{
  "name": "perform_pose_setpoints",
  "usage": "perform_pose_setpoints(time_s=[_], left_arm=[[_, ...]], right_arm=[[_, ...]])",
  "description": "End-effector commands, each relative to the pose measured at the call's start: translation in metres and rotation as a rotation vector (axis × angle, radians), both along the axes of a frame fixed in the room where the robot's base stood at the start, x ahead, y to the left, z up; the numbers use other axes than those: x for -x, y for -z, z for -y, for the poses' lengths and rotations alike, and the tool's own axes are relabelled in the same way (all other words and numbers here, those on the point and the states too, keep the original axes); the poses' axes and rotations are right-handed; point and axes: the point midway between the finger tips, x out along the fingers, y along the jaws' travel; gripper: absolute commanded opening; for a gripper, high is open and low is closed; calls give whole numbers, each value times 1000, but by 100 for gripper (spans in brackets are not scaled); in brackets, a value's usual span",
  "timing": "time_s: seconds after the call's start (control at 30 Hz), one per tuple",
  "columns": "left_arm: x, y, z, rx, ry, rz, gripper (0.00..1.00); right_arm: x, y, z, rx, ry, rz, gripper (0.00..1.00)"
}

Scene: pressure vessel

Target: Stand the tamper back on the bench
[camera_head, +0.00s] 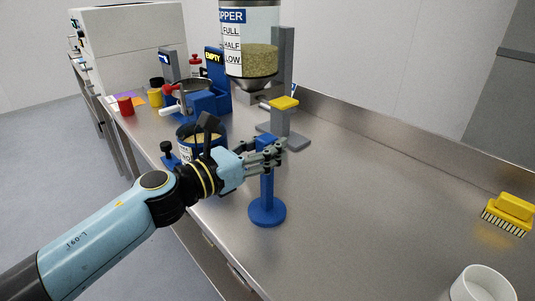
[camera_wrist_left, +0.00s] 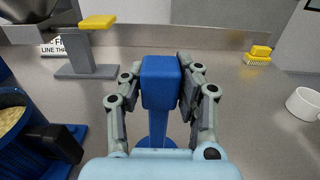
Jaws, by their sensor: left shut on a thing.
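The blue tamper (camera_head: 267,208) has a round flat foot, a thin stem and a block-shaped top. It is upright at the front of the steel bench (camera_head: 350,200), its foot at the bench surface; I cannot tell if it touches. My left gripper (camera_head: 272,147) is shut on the upper part of the tamper. In the left wrist view the tamper's block top (camera_wrist_left: 161,82) sits between the two fingers (camera_wrist_left: 160,100). Its lower stem is partly hidden there. My right gripper is in neither view.
A hopper (camera_head: 249,45) on a grey stand with a yellow lever is behind the gripper. A blue tub (camera_head: 202,140) of grain is to the left. A yellow brush (camera_head: 510,213) and white cup (camera_head: 482,284) are at right. The bench middle is clear.

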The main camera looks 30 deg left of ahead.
Motion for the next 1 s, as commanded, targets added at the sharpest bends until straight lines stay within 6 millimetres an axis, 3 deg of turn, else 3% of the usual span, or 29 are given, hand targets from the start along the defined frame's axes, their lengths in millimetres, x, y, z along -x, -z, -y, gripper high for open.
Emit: perform_pose_setpoints(time_s=[0.23,0.27,0.4,0.77,1.0], left_arm=[[0,2,0,1,0,2,0],[0,1,0,0,0,0,34],[0,1,0,0,0,0,53],[0,-4,0,0,0,0,54],[45,5,-15,-5,4,-3,54]], right_arm=[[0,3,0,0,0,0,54],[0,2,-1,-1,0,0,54],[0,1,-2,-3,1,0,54],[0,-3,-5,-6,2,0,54],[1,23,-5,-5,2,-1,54]])
